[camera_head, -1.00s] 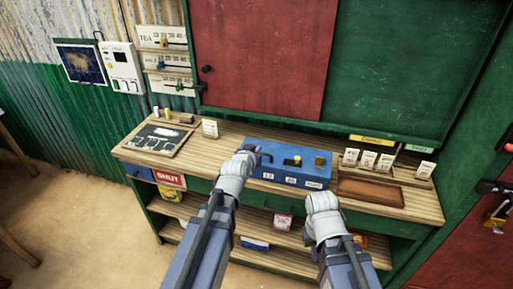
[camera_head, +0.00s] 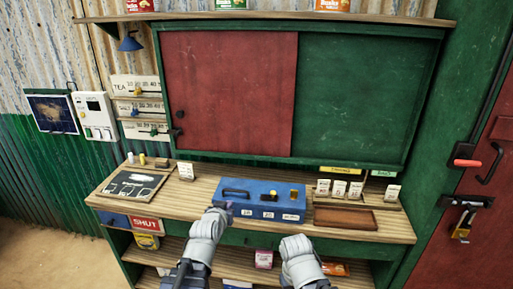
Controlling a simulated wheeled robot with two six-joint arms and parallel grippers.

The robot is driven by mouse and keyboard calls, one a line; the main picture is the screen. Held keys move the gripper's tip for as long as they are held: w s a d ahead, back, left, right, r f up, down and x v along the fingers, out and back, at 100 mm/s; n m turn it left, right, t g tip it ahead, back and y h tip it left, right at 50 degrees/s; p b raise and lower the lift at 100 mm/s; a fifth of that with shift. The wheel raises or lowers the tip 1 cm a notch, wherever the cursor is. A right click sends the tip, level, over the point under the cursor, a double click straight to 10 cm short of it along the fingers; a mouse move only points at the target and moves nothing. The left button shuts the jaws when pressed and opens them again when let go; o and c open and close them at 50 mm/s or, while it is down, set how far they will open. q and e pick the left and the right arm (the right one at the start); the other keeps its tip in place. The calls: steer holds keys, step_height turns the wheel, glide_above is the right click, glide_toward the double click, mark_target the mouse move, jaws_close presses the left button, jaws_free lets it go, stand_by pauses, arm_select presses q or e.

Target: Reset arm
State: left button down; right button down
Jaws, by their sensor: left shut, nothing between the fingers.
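My left gripper (camera_head: 222,208) is shut and empty, just in front of the left end of the blue box (camera_head: 262,206) on the wooden counter. I cannot tell whether it touches the box. My right arm's grey wrist (camera_head: 298,254) is at the counter's front edge, right of the left one; its fingers are hidden from this view.
The counter (camera_head: 200,203) holds a slate board (camera_head: 133,184) at left and a brown tray (camera_head: 344,217) at right, with number cards (camera_head: 339,188) behind it. Red (camera_head: 228,90) and green panels stand behind. A red door (camera_head: 470,220) is at right.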

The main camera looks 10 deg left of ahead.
arm_select(q)
steer(key=s+d+f+m+g, duration=0.2)
steer(key=s+d+f+g, duration=0.5)
steer(key=s+d+f, duration=0.25)
steer(key=s+d+f+m+g+y, duration=0.1)
steer(key=s+g, duration=0.5)
steer(key=s, duration=0.7)
step_height(320, 180, down, 2)
steer(key=shift+s+d+f+g+y, duration=0.1)
steer(key=shift+s+d+g+y, duration=0.2)
steer(key=shift+d+y, duration=0.15)
